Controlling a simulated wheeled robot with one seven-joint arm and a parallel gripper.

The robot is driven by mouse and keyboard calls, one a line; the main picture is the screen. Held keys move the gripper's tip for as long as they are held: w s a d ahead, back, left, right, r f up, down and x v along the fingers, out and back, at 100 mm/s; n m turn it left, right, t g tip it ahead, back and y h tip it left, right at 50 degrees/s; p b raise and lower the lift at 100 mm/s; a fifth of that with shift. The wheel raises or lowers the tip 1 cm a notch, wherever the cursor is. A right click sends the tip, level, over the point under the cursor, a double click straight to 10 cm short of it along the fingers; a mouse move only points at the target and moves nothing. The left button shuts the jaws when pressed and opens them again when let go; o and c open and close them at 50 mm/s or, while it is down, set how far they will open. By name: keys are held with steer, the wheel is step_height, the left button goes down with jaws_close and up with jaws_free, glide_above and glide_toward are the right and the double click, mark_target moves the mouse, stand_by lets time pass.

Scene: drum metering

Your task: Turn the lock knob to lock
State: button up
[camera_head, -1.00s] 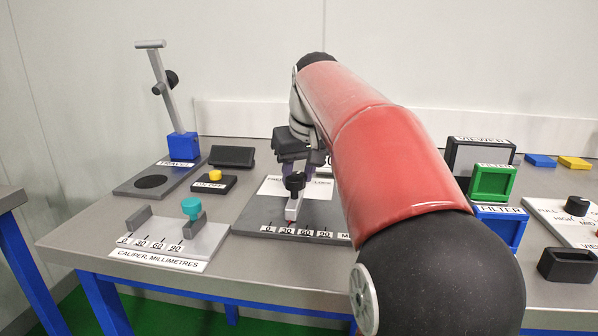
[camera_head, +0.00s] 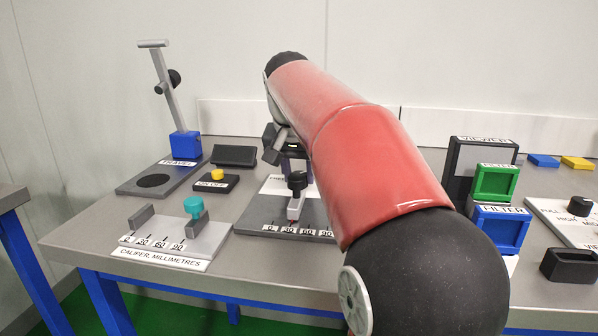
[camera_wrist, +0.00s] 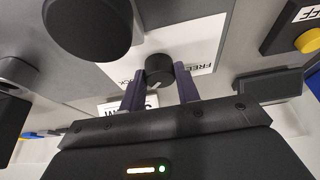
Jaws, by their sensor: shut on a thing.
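The lock knob (camera_wrist: 159,67) is a small black round knob with a white mark, on a white plate (camera_wrist: 196,50) lettered FREE; a second word is partly covered. In the wrist view the two purple fingers of my gripper (camera_wrist: 159,82) are on either side of the knob, shut on it. The mark points toward the lower left, near the partly covered word. In the head view the plate (camera_head: 277,186) shows at the back of the grey scale board, and my arm and the slider hide the knob.
A grey slider with a black top (camera_head: 297,181) stands in front of the plate, close to my gripper. The caliper with a teal knob (camera_head: 193,205) and the yellow on/off button (camera_head: 217,174) are to the left. Green (camera_head: 495,182) and blue (camera_head: 500,226) filters stand right.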

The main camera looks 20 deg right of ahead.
stand_by(0.3)
steer(key=o, duration=1)
steer(key=v, duration=0.7)
steer(key=shift+a+r, duration=0.15)
steer(key=shift+r, duration=0.25)
steer(key=shift+s, duration=0.1)
